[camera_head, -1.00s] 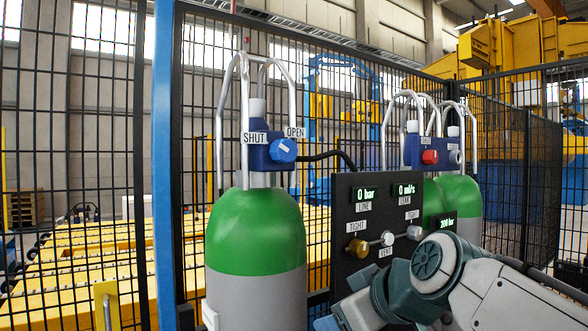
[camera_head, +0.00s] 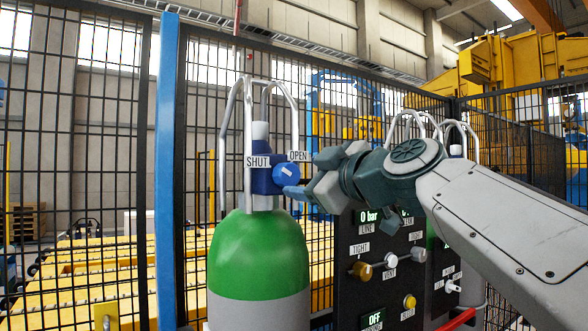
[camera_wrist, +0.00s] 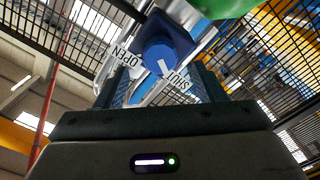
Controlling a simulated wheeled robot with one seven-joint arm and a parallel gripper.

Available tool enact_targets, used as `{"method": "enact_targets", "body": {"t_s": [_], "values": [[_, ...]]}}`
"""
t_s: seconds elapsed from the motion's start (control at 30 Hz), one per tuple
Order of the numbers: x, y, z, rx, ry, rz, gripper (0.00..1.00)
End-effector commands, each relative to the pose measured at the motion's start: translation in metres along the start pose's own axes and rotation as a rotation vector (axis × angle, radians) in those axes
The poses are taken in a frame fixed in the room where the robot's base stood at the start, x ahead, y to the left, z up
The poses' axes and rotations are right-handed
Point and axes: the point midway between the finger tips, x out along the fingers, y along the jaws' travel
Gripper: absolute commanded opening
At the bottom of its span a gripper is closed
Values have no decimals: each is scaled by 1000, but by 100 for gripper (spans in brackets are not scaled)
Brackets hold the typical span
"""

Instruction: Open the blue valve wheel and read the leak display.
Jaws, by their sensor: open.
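The blue valve wheel (camera_head: 286,174) is on the dark blue valve block of the green-topped cylinder (camera_head: 258,255), between the SHUT label (camera_head: 258,161) and OPEN label (camera_head: 299,156). My gripper (camera_head: 303,176) is open at the wheel's right, fingertips close to it; contact cannot be told. In the wrist view the wheel (camera_wrist: 158,56) shows just beyond and between the two fingers (camera_wrist: 163,82). Its white mark points toward the SHUT label side. The leak display (camera_head: 407,213) on the black panel is partly behind my arm, its reading hidden. The line display (camera_head: 368,216) reads 0 bar.
Silver guard bars (camera_head: 247,130) arch around the valve. The panel (camera_head: 345,285) has several knobs, including a brass one (camera_head: 362,270), and a display reading OFF. Black mesh fencing (camera_head: 80,150) with a blue post (camera_head: 166,180) stands behind.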

Motion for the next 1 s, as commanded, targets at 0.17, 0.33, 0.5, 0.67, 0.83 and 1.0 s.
{"method": "enact_targets", "body": {"t_s": [0.17, 0.33, 0.5, 0.67, 0.83, 1.0], "values": [[32, 1, -1, 0, -1, -2, 63], [48, 1, 0, 0, -1, -1, 63], [52, 0, 1, 0, -1, 0, 63], [52, 0, 1, 0, -1, 0, 63], [52, 0, 1, 0, -1, 0, 24], [52, 0, 1, 1, -1, 0, 19]]}}
